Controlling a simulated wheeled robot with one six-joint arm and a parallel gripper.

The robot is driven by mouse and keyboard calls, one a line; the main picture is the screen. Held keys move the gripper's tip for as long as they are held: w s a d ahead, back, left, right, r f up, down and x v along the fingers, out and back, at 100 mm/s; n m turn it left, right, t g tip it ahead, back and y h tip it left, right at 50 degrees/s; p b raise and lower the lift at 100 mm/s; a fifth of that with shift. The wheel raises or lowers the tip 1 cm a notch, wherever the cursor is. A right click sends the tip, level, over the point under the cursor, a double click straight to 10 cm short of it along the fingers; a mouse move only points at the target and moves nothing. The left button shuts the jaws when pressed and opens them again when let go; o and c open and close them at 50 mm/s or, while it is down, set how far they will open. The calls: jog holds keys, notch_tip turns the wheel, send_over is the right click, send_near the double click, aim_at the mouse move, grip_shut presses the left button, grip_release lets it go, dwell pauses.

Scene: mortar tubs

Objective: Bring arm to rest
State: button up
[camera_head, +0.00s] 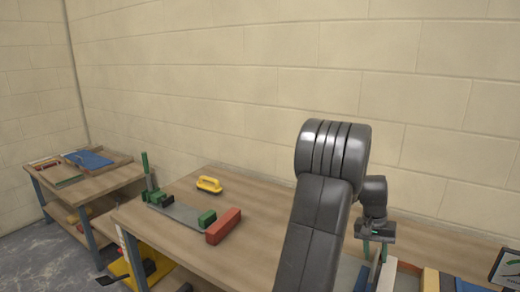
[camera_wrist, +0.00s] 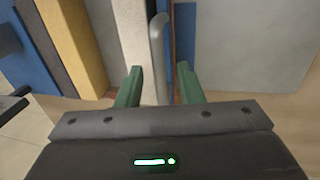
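My arm rises through the middle right of the head view, bent at the elbow. My gripper (camera_head: 375,250) hangs at its far end, pointing down over the right part of the workbench (camera_head: 262,225). In the wrist view my gripper (camera_wrist: 158,88) shows two green fingers held apart. A grey round-edged piece (camera_wrist: 157,45) shows in the gap between them. I cannot tell whether it lies between the fingers or below them; neither finger visibly presses on it.
A red block (camera_head: 224,226), a yellow-handled tool (camera_head: 209,184) and a grey plate (camera_head: 182,212) with green parts lie on the bench left of my arm. Upright boards, one yellow (camera_wrist: 75,45), stand close to the gripper. A block wall (camera_head: 230,80) is behind. A second bench (camera_head: 95,182) stands left.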

jog(key=shift+w+a, duration=0.35)
jog(key=shift+a, duration=0.2)
